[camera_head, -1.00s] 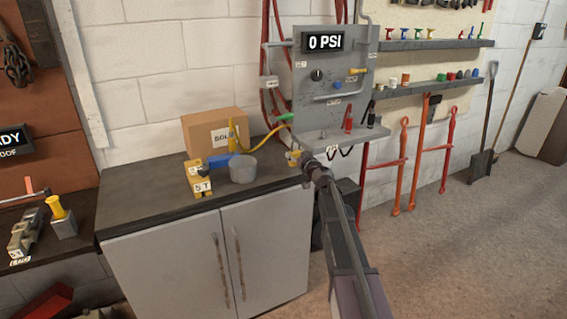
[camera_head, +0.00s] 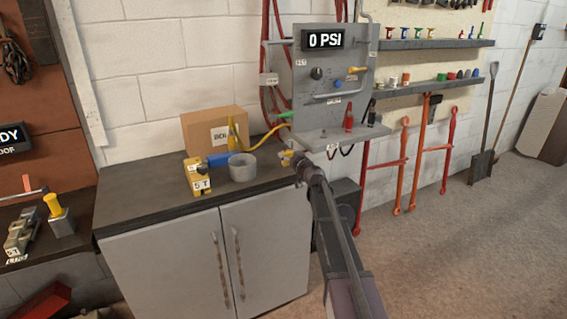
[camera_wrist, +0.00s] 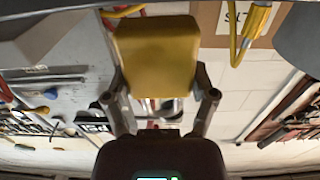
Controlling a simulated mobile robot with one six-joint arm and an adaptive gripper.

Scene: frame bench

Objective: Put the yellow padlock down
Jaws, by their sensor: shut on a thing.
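The yellow padlock (camera_wrist: 155,58) fills the upper middle of the wrist view as a blocky yellow body. My gripper (camera_wrist: 160,85) is shut on it, with one finger on each side. In the head view the padlock (camera_head: 287,157) shows only as a small yellow patch at the tip of my gripper (camera_head: 296,162). It is at the right end of the dark cabinet top (camera_head: 150,207), in front of the grey panel's ledge. I cannot tell from these frames whether the padlock touches the surface.
A grey round cup (camera_head: 243,168) and a yellow item marked 5 T (camera_head: 199,182) stand on the cabinet top. A cardboard box (camera_head: 212,128) is behind them. The grey gauge panel (camera_head: 318,105) rises behind my gripper. The front left of the cabinet top is clear.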

